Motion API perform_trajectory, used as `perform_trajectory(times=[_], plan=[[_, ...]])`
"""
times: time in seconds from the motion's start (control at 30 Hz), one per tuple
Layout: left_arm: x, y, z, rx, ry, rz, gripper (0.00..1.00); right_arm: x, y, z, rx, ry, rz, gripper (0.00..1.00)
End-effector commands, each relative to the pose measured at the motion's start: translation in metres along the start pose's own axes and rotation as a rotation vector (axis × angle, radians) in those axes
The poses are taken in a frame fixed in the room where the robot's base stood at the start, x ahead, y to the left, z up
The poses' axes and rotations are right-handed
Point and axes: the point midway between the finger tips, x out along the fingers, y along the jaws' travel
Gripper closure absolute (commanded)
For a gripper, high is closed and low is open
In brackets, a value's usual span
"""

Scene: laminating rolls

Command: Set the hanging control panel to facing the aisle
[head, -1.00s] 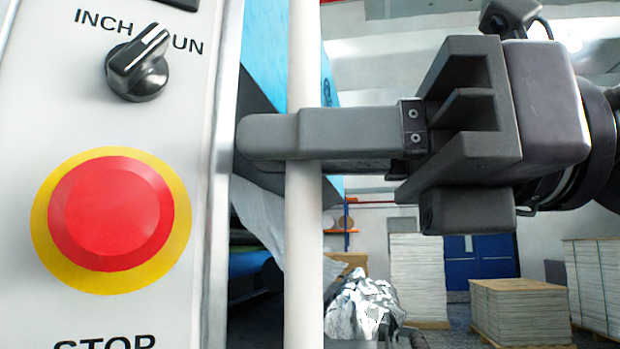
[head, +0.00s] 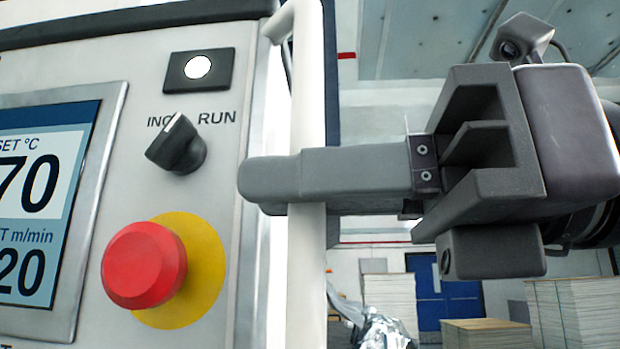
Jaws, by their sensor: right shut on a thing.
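The control panel (head: 215,255) fills the left of the head view. Its grey face carries a screen (head: 40,215), an INCH/RUN knob (head: 178,146) and a red stop button (head: 145,265) on a yellow disc. The face is seen at an angle. A white vertical handle bar (head: 308,110) runs along its right side and bends in to the panel at the top. My right gripper (head: 270,180) comes in from the right and is shut on the handle bar, one finger in front of it. The other finger is mostly hidden. My left gripper is not in view.
Behind, at the lower right, stand stacks of pale sheets (head: 575,310) and a blue door (head: 445,300). Crumpled silvery film (head: 380,330) lies at bottom centre. The space right of the panel beyond my arm looks open.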

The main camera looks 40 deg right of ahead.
Motion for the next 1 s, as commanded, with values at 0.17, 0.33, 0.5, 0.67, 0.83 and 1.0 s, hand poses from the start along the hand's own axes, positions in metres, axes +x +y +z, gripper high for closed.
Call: perform_trajectory(times=[0.17,0.33,0.5,0.67,0.83,1.0], plan=[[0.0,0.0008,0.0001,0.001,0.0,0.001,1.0,-0.0002,-0.0017,0.0018,0.001,-0.004,-0.001,1.0],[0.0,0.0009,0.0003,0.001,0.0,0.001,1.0,-0.0003,-0.0023,0.0025,0.002,-0.007,-0.002,1.0],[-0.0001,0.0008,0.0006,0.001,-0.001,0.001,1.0,-0.0006,-0.0026,0.0031,0.003,-0.009,-0.003,1.0],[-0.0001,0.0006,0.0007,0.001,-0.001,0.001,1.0,-0.0005,-0.0026,0.003,0.003,-0.008,-0.003,0.67],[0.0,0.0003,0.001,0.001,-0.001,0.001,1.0,-0.0002,-0.0024,0.0022,0.003,-0.006,-0.003,0.65],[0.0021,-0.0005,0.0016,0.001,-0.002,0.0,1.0,-0.0036,-0.0021,0.0014,0.002,-0.006,-0.002,0.65]])
